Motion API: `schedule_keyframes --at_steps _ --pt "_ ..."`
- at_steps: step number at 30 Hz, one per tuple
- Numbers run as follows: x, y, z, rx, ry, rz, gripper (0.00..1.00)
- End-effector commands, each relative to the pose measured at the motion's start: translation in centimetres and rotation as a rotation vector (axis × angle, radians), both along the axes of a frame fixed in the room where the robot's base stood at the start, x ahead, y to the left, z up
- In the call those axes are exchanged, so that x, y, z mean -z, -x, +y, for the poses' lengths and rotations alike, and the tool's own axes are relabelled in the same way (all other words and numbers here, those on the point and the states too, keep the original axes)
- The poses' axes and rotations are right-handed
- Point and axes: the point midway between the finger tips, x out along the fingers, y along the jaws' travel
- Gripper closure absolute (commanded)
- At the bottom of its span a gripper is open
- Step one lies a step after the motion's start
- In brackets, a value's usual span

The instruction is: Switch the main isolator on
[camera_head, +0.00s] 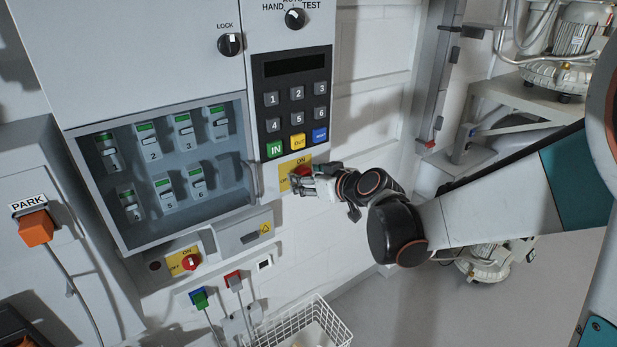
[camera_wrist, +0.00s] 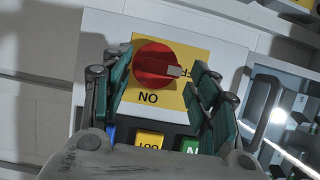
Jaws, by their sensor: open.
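A red rotary knob (camera_head: 303,170) sits on a yellow ON/OFF plate (camera_head: 285,184) below the keypad; I take it as the main isolator, though no name shows. In the wrist view the knob (camera_wrist: 152,64) appears upside down, its pale pointer towards the partly hidden OFF, with ON below it. My gripper (camera_head: 308,184) is at this knob. In the wrist view my gripper (camera_wrist: 162,78) is open, one green-padded finger on each side of the knob. I cannot tell whether the pads touch it. A second red knob (camera_head: 191,262) with ON/OFF marks sits lower left.
The keypad (camera_head: 295,105) is just above the plate. A glazed door (camera_head: 250,150) with numbered breakers is to the left, its handle near my gripper. A LOCK knob (camera_head: 230,44), an orange PARK plug (camera_head: 36,228) and a wire basket (camera_head: 318,322) stand around.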

Motion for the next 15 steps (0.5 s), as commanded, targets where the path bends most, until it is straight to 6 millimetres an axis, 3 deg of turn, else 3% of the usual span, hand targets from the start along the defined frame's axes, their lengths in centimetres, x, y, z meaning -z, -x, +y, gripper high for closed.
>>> schedule_keyframes --at_steps 9,14,15 --pt "0.06 -0.13 0.09 0.000 0.000 0.000 0.47" --pt "0.07 -0.10 0.13 -0.001 0.000 0.000 0.83" --pt "0.07 -0.09 0.15 -0.002 0.000 0.001 0.83"
